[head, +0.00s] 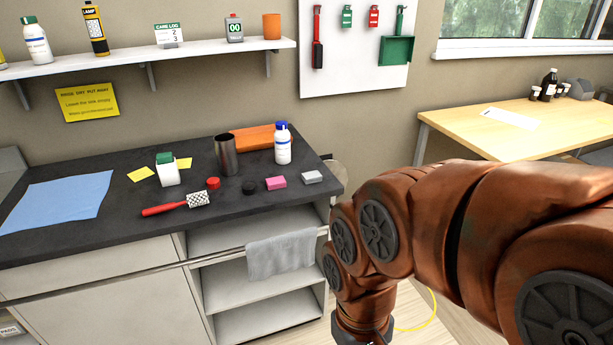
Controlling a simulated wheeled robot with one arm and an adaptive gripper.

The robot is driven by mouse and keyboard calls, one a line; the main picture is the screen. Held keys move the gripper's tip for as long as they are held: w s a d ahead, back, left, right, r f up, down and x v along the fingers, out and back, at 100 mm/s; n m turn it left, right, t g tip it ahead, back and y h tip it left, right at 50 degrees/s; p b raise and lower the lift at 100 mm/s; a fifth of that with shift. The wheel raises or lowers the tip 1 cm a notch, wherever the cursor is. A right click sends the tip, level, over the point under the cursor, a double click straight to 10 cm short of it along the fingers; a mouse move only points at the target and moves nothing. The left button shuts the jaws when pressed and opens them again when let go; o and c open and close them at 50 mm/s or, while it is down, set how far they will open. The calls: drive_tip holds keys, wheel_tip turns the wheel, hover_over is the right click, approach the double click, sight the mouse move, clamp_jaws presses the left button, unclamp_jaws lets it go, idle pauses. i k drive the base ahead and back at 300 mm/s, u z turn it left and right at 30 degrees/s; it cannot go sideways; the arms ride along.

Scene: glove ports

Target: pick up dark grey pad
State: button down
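A small, dark, round, low thing (249,187) lies on the black countertop (110,235); it is the closest match to the dark grey pad, though it is too small to be sure. It sits between a red round cap (213,183) and a pink block (276,182). A light grey block (312,177) lies further right, near the counter's right end. My arm reaches in from the right and bends down in front of the counter's right end. My gripper is out of view below the picture.
A metal cup (227,155), white bottle (283,144) and orange block (251,138) stand behind. A red-handled grater (176,204) and green-topped carton (167,169) are left. A grey towel (282,254) hangs on the front rail. A wooden table (520,125) is at right.

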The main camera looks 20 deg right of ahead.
sight(308, 178)
drive_tip(key=z, duration=1.65)
drive_tip(key=i, duration=1.55)
drive_tip(key=u, duration=2.95)
